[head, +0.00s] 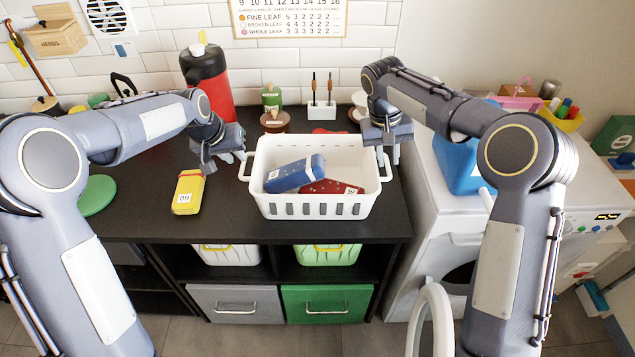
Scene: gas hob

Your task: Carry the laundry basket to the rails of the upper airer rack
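The white laundry basket (311,208) stands upright on the black counter, with a blue patterned item (295,174) and a dark red item (325,187) inside. It has a loop handle at each end. My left gripper (226,159) is open, just beside the left handle (244,170) and holding nothing. My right gripper (388,156) is open, its fingers pointing down at the right handle (388,172); I cannot tell whether they touch it. No airer rack shows in this view.
A yellow pack (188,192) and a green disc (97,195) lie left of the basket. A white washing machine (455,205) carrying a blue container (460,165) stands at the right.

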